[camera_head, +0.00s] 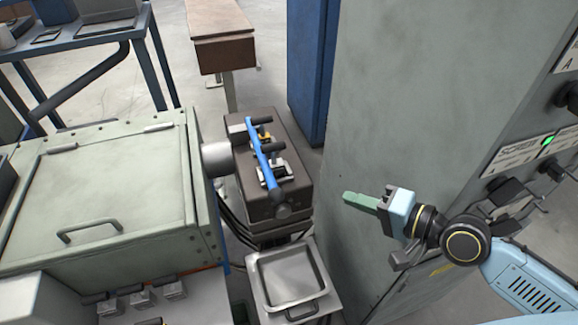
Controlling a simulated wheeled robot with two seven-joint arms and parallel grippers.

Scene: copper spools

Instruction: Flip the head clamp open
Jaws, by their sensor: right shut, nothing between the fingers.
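A dark brown block (262,200) stands in the middle of the head view. On its top sit small metal clamps with black handles; one (276,172) is nearer and one (258,134) farther. A long blue bar (258,150) runs along them and hides part of them. I cannot tell for sure which part is the head clamp or whether it is open. My right gripper (352,198), with green fingers, is shut and empty. It is to the right of the block, apart from it, and points left. My left gripper is not in view.
A tall grey cabinet (400,90) with knobs and a green light fills the right side, close to my right arm. A grey-green machine (110,190) with a handled lid stands left. A metal tray (258,290) lies below the block. A blue cabinet (308,60) stands behind.

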